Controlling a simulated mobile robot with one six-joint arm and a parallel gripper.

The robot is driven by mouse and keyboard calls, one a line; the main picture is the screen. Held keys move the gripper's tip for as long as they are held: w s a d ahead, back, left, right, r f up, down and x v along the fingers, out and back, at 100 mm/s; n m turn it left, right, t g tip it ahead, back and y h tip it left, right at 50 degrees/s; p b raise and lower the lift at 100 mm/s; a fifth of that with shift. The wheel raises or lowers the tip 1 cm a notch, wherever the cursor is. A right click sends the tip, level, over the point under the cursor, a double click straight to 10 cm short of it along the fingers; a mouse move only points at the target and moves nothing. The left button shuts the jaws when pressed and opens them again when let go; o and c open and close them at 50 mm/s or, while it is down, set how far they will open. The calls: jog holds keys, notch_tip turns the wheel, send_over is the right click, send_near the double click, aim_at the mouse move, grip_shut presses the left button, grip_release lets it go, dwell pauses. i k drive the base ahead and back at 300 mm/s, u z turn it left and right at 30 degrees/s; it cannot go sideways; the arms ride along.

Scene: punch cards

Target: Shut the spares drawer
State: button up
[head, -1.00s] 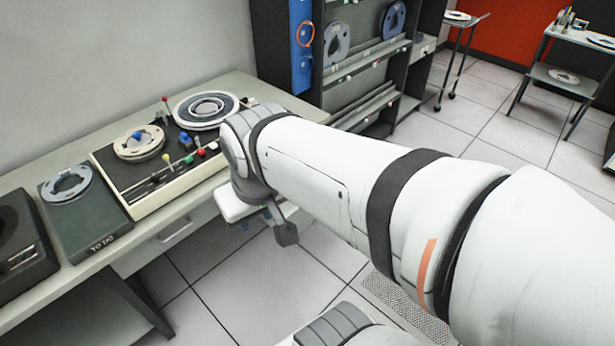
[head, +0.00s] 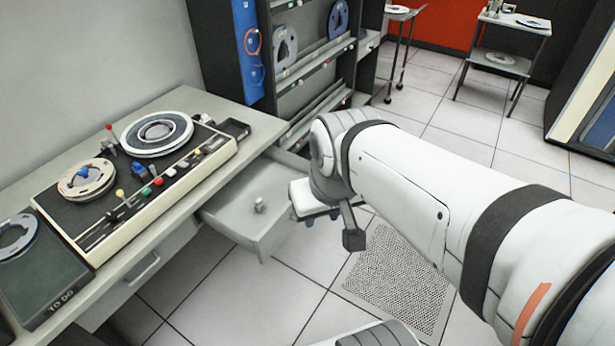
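A pale grey drawer (head: 232,226) stands open under the right part of the desk. A small grey item (head: 260,206) shows inside it; no label is readable. My gripper (head: 332,218) is just right of the drawer's outer end, below my white arm. A dark grey finger-like part and a bit of blue show there. The wrist hides much of the gripper and the drawer's far right corner. I cannot tell whether it touches the drawer or whether its fingers are apart. Another desk drawer with a handle (head: 143,270) is shut, further left.
The desk (head: 250,122) carries a tape console (head: 170,185) with reels and a "TO DO" tray (head: 45,285). A dark shelf rack (head: 318,65) stands behind. The tiled floor is open in front, with a perforated tile (head: 395,280).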

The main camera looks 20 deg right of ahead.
aim_at(231, 211)
jog(key=z, duration=0.1)
jog(key=i, duration=1)
jog(key=u, duration=0.45)
jog(key=k, duration=0.55)
jog(key=z, duration=0.25)
jog(key=i, duration=0.5)
jog(key=z, duration=0.05)
